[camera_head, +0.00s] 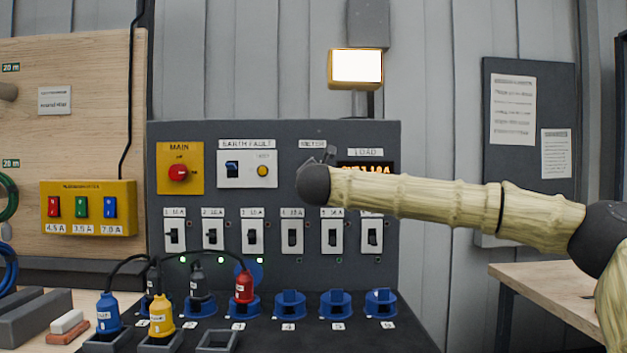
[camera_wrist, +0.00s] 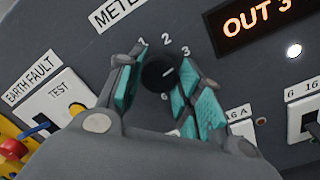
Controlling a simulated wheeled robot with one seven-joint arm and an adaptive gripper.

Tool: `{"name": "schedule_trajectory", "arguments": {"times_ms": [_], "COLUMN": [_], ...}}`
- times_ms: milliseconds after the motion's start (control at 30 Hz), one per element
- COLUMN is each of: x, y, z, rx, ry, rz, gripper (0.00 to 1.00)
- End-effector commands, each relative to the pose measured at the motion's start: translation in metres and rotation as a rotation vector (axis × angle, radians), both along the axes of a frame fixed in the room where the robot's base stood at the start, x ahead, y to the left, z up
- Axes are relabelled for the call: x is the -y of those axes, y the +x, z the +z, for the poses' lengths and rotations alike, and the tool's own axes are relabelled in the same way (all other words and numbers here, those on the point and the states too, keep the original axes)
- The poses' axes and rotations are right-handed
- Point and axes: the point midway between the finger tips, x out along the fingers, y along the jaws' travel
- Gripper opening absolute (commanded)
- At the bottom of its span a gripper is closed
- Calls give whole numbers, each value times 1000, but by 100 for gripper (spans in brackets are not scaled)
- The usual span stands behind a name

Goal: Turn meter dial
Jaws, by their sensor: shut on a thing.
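The meter dial (camera_wrist: 160,72) is a round black knob on the grey panel, with the numbers 1, 2, 3 and 6 showing around it in the wrist view. A small pale line shows on its face. My gripper (camera_wrist: 156,86) has its teal-padded fingers on both sides of the knob and is shut on it. An orange display (camera_wrist: 258,22) up and right of the dial reads "OUT 3", cut off by the frame. In the head view my gripper (camera_head: 320,158) is at the panel under the meter label, and my wrist hides the dial.
The panel (camera_head: 275,190) also carries a red main switch (camera_head: 178,173), an earth fault switch (camera_head: 232,169) and a row of breakers (camera_head: 252,236). Plugs and cables, including a red plug (camera_head: 243,287), stand below. A lit lamp (camera_head: 356,67) is above.

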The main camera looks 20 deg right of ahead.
Motion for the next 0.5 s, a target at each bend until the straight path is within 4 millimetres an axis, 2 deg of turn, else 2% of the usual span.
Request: {"name": "schedule_trajectory", "arguments": {"times_ms": [400,433,500], "x": [0,0,0], "y": [0,0,0], "z": [-2,-2,-2], "rx": [-2,-2,-2], "ry": [5,5,5], "rz": [-1,-1,-1], "gripper": [12,37,50]}}
